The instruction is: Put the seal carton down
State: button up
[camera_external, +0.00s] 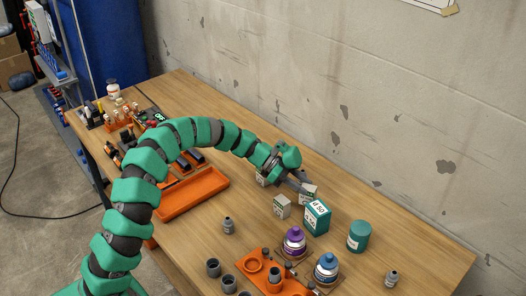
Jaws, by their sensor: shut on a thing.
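My gripper (301,187) is at the end of the green segmented arm, low over the middle of the wooden table. It is shut on a small pale carton (309,191), which I take as the seal carton; its label is too small to read. The fingers partly cover it, and I cannot tell whether its base touches the table. Another small pale carton (282,207) stands in front of the gripper. Part of a further pale carton (262,179) shows behind the arm's end.
A larger green box (317,218) stands just in front of the held carton. A green cylinder (359,236), purple-lidded jar (294,242) and blue-lidded jar (327,268) stand nearby. An orange holder (250,268) with grey fittings is at the front. An orange tray (205,194) lies left.

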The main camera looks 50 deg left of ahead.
jog(key=shift+s, duration=0.15)
jog(key=w+a+r+n+t+y, duration=0.1)
jog(key=w+a+n+t+y, duration=0.25)
jog(key=a, duration=0.55)
jog(key=w+a+r+n+t+y+b, duration=0.1)
jog(key=w+a+n+t+y, duration=0.2)
jog(key=a, duration=0.6)
jog(key=w+a+r+n+t+y, duration=0.1)
jog(key=w+a+n+y, duration=0.15)
jog(key=a+n, duration=0.45)
jog(key=s+a+r+n+g+y+b, duration=0.1)
jog(key=s+a+n+y, duration=0.25)
jog(key=a, duration=0.55)
jog(key=s+a+n+g+y, duration=0.15)
jog(key=s+a+y, duration=0.3)
jog(key=a, duration=0.55)
jog(key=s+a+r+n+g+y+b, duration=0.1)
jog(key=s+a+n+y, duration=0.3)
jog(key=a, duration=0.5)
notch_tip(320, 180, down, 10)
jog(key=b, duration=0.7)
